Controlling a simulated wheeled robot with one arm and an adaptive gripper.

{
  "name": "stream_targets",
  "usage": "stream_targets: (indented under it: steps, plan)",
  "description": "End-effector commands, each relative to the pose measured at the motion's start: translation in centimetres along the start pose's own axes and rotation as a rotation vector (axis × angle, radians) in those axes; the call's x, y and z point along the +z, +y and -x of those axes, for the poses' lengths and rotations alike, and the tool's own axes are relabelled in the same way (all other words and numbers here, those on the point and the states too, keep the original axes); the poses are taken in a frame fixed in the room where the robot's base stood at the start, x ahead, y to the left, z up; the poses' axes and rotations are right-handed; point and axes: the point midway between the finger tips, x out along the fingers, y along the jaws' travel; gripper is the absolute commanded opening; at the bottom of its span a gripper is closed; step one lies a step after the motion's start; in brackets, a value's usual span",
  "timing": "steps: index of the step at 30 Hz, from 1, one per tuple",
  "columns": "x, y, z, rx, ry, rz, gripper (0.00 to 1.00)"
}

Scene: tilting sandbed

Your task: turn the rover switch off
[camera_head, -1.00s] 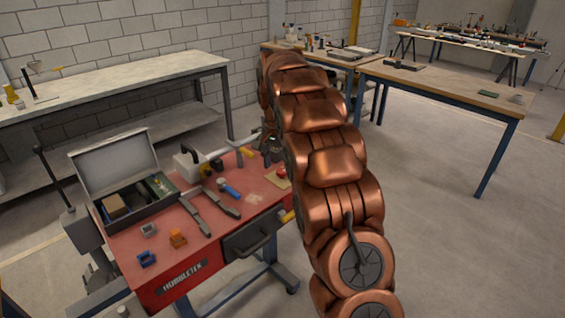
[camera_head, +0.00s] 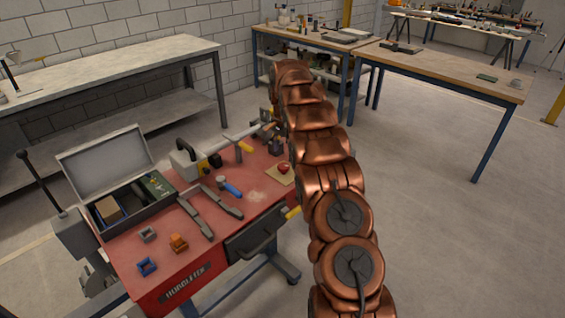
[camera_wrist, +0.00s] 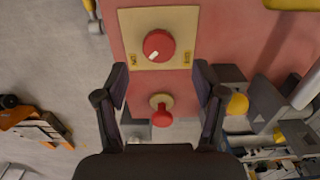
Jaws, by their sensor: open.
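A round red knob (camera_wrist: 159,46) with a white mark sits on a tan plate (camera_wrist: 186,16) in the upper middle of the wrist view. The mark points to the lower left, and small labels flank the knob, too small to read. The knob also shows on the red workbench (camera_head: 262,213) in the head view (camera_head: 284,168). A second red handle (camera_wrist: 162,117) on a tan disc lies below the plate, between my fingers in the picture. My gripper (camera_wrist: 159,76) is open and empty, its fingertips just below the plate in the picture; contact is not visible.
A bench stands left and wooden tables behind. The floor at right is clear.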

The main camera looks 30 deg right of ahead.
Motion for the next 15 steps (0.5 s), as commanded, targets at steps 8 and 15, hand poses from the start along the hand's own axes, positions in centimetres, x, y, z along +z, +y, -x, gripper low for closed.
stream_targets:
  steps: [8,15]
  plan:
    - [0.1,0.1,-3.7,0.005,-0.003,0.001,0.7]
    - [0.2,0.0,-5.6,0.004,-0.003,0.002,0.7]
